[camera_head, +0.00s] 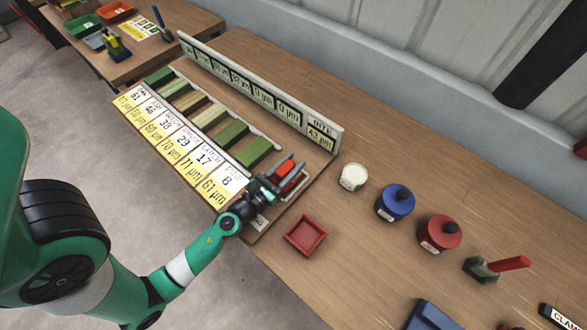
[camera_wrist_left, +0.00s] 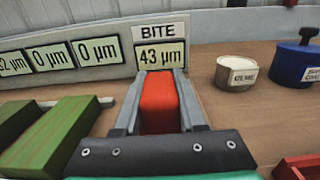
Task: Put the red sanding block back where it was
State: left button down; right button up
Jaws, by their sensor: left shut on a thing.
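The red sanding block (camera_head: 285,168) is between the fingers of my left gripper (camera_head: 285,173), at the right end of the labelled board. It also shows in the left wrist view (camera_wrist_left: 158,103), with one grey finger along each side. My left gripper is shut on it, below the sign reading BITE 43 µm (camera_wrist_left: 161,44). A white-outlined spot (camera_head: 298,186) on the board lies under and beside the gripper. Whether the block touches the board is hidden. My right gripper is not in view.
Several green and tan blocks (camera_head: 232,133) lie in a row left of the gripper. A red tray (camera_head: 306,235) is in front. A white tub (camera_head: 353,177), blue jar (camera_head: 396,202) and red jar (camera_head: 439,233) stand right. Bare table lies behind the jars.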

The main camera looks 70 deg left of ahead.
pick_arm(q)
jog(key=shift+r, duration=0.1)
jog(key=shift+f, duration=0.25)
jog(key=c, duration=0.5)
grip_release()
jog(key=shift+r, duration=0.1)
jog(key=shift+r, duration=0.15)
jog(key=b+v, duration=0.6)
jog(key=v, duration=0.5)
jog(key=shift+s+d, duration=0.2)
jog(key=shift+s, duration=0.25)
